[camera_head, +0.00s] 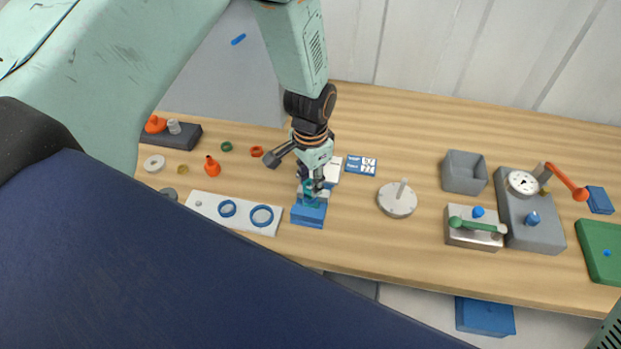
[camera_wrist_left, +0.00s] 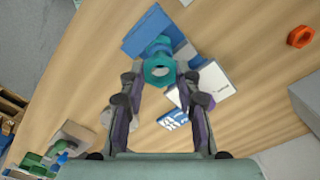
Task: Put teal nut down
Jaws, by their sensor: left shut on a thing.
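The teal nut (camera_wrist_left: 159,70) is a hexagonal ring between the fingertips of my left gripper (camera_wrist_left: 160,76) in the left wrist view. The gripper is shut on it, with its hole facing the camera. Beyond it is a blue block (camera_wrist_left: 147,30) with a teal-blue part on it, partly hidden by the nut. In the head view my left gripper (camera_head: 313,186) points down over the blue block (camera_head: 308,216), and the nut is mostly hidden by the fingers. I cannot tell whether the nut touches the part below. My right gripper is not in view.
A white box (camera_head: 333,171) and a blue card (camera_head: 361,165) lie close by the gripper. A white plate with blue rings (camera_head: 235,214) is left of the block. A grey disc with a post (camera_head: 397,199) and a grey open box (camera_head: 464,172) stand to the right.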

